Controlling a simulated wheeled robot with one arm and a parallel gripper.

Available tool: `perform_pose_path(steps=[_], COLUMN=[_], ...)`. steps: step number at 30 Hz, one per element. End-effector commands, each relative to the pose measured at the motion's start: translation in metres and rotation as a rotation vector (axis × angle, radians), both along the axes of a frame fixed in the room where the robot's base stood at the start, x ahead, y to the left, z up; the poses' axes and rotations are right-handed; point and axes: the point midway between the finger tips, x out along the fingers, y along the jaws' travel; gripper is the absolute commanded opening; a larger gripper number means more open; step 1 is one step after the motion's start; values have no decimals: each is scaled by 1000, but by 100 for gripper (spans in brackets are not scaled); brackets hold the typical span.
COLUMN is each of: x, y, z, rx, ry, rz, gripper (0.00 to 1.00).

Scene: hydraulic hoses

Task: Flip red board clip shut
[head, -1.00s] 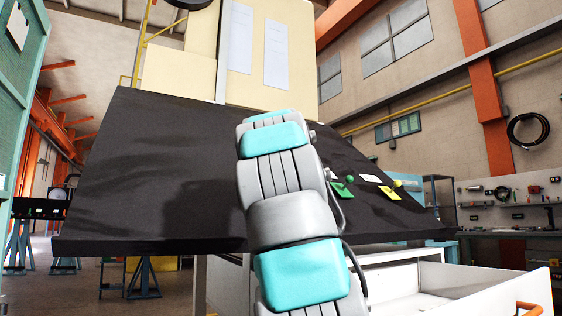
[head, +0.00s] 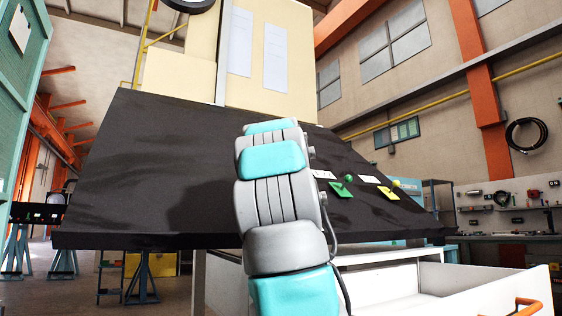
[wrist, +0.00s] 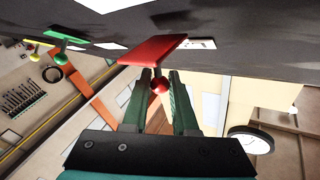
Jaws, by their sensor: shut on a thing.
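In the wrist view, the red clip (wrist: 154,50) shows as a flat red plate at the dark board (wrist: 240,50), with a round red knob (wrist: 159,86) on it. My gripper (wrist: 160,76) has its two green fingers on either side of this knob, shut on it. I cannot tell how far the red plate is tilted from the board. In the head view, my grey and teal arm hides the red clip and my gripper. The sloping black board (head: 150,170) fills the middle of that view.
A green clip (head: 341,189) and a yellow clip (head: 389,193) with round knobs sit on the board right of my arm, near white labels (head: 323,174). An open white drawer (head: 470,295) stands at the lower right. The board's left part is clear.

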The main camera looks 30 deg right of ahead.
Motion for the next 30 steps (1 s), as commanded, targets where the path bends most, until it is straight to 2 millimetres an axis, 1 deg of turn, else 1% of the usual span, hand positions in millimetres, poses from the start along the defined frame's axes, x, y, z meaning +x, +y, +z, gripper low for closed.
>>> perform_pose_path(steps=[30], x=[-4], y=[-1], z=[-9], rx=[6], ry=[-148], rz=[-1], gripper=[0])
